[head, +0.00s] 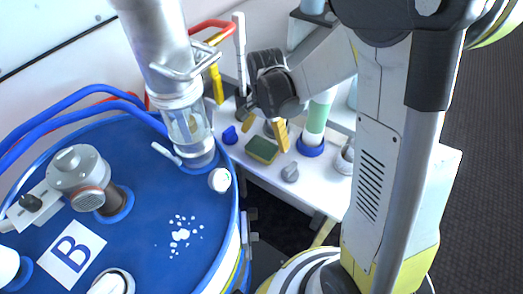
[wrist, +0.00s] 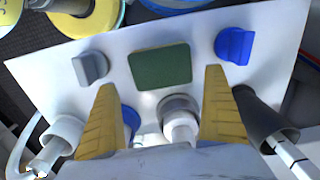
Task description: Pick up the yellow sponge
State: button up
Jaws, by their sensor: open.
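The sponge shows a dark green top and a yellow lower edge in the head view (head: 262,150). It lies flat on the white shelf (head: 310,190). In the wrist view only its green top shows (wrist: 160,66), beyond and between my fingertips. My gripper (head: 267,138) has yellow fingers spread apart and points down above the shelf near the sponge. In the wrist view my gripper (wrist: 161,82) is open with nothing between its fingers. I cannot tell the exact height of the fingertips above the sponge.
On the shelf a blue knob-like piece (wrist: 235,45) and a grey one (wrist: 90,67) flank the sponge, with bare shelf between. A green-and-white cylinder (head: 315,120) in a blue ring stands to the right. A large blue drum (head: 150,225) stands at the left.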

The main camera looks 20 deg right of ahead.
aim_at(262, 147)
jog(key=f+b, duration=0.1)
jog(key=f, duration=0.1)
jog(key=a+f+b, duration=0.1)
jog(key=f, duration=0.1)
jog(key=shift+s+f+b, duration=0.1)
jog(key=shift+f+b, duration=0.15)
jog(key=shift+b, duration=0.15)
jog(key=shift+f, duration=0.35)
jog(key=c, duration=0.6)
